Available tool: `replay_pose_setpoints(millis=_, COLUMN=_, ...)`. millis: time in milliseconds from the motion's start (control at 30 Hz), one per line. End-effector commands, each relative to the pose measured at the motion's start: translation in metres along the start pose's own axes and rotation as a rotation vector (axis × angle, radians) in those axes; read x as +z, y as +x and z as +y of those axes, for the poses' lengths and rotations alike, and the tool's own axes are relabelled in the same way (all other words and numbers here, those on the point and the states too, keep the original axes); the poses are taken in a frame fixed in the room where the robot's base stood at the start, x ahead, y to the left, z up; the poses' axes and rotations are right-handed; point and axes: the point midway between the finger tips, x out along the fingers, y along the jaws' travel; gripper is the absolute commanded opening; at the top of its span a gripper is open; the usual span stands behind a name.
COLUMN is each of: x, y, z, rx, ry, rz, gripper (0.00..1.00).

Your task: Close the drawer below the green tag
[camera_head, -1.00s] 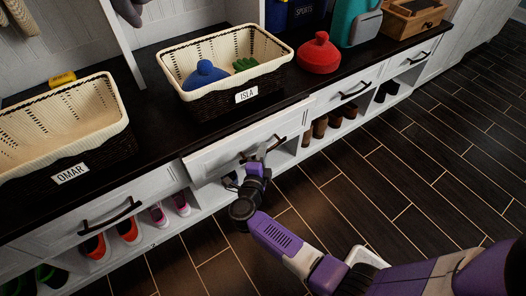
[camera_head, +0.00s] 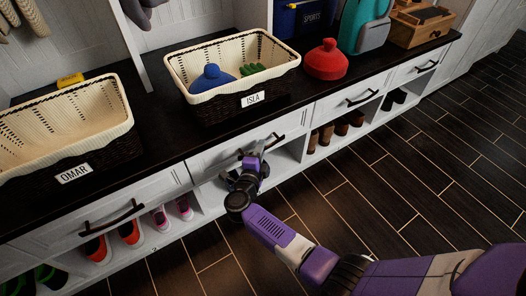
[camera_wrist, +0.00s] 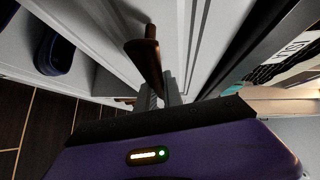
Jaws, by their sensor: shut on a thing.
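The white drawer (camera_head: 214,161) under the ISLA basket looks flush or nearly flush with the cabinet front. Its dark bar handle (camera_head: 273,140) is partly hidden by my gripper (camera_head: 252,162), which is shut on it. In the wrist view the handle (camera_wrist: 151,55) rises beside my gripper's fingers (camera_wrist: 160,95), close to the white drawer front (camera_wrist: 100,30). I cannot make out a green tag for certain; a small teal patch (camera_wrist: 232,90) shows in the wrist view. A yellow tag (camera_head: 70,79) lies behind the OMAR basket.
The OMAR basket (camera_head: 120,150) and ISLA basket (camera_head: 225,108) stand on the dark counter (camera_head: 165,130). Shoes (camera_head: 129,232) fill cubbies below. The dark floor (camera_head: 400,180) is clear.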

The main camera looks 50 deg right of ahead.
Motion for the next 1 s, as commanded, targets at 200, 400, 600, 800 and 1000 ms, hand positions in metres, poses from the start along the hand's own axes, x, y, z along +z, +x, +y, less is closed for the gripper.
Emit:
replay_pose_setpoints(millis=200, x=0.003, y=0.001, z=-0.001, rx=0.0, ry=0.002, rz=-0.009, gripper=0.31)
replay_pose_setpoints(millis=400, x=0.002, y=0.001, z=-0.001, rx=-0.001, ry=0.002, rz=-0.007, gripper=0.32)
replay_pose_setpoints(millis=600, x=0.002, y=-0.009, z=-0.002, rx=-0.001, ry=0.0, rz=-0.007, gripper=0.32)
replay_pose_setpoints(millis=800, x=0.003, y=-0.042, z=-0.004, rx=-0.001, ry=0.0, rz=-0.01, gripper=0.32)
replay_pose_setpoints(millis=1000, x=0.002, y=-0.069, z=-0.002, rx=-0.001, ry=0.0, rz=-0.009, gripper=0.32)
